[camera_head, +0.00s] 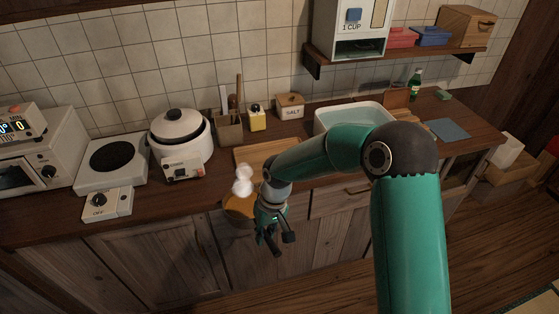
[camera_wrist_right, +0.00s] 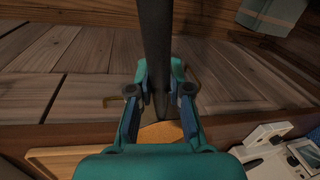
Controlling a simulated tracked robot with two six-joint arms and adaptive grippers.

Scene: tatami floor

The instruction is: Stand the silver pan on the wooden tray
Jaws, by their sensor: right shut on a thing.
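My right gripper (camera_head: 271,236) is in front of the counter's front edge. In the right wrist view its fingers (camera_wrist_right: 160,100) are closed on a long dark handle (camera_wrist_right: 156,45). An orange-brown round surface (camera_head: 238,208) lies just beyond the gripper and shows partly in the wrist view (camera_wrist_right: 162,131). It appears to belong to the silver pan, but no silver side is clear. The wooden tray (camera_head: 262,153) lies flat on the counter, partly covered by my right arm. A pale wooden edge also shows in the wrist view (camera_wrist_right: 50,158). My left gripper is out of view.
White puffs (camera_head: 243,180) hang above the round surface, possibly steam. A rice cooker (camera_head: 180,137) and a hot plate (camera_head: 111,157) stand left of the tray. A utensil holder (camera_head: 229,128), yellow box (camera_head: 257,118) and salt box (camera_head: 290,106) stand behind it. The sink (camera_head: 345,112) is right.

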